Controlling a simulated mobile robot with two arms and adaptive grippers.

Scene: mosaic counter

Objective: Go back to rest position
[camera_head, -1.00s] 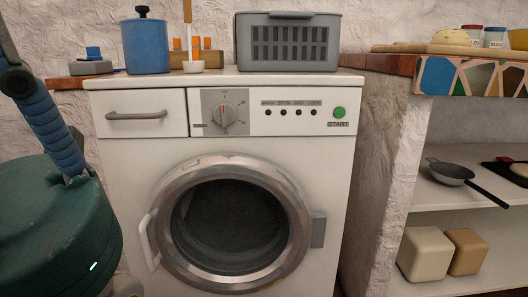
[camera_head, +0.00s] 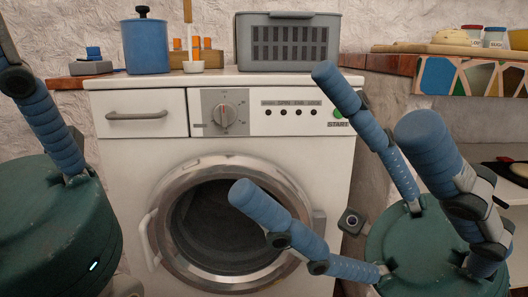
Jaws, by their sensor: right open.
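My right gripper (camera_head: 328,132) is in front of the washing machine's right side, its blue fingers spread wide from a green palm. It is open and holds nothing. The white washing machine (camera_head: 125,165) stands in the middle.
On the machine's top stand a blue canister (camera_head: 146,45), a grey basket (camera_head: 288,42) and a wooden holder with orange items (camera_head: 208,57). A mosaic-edged counter (camera_head: 475,78) with a board and jars is at the right. A dark pan lies on the shelf below.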

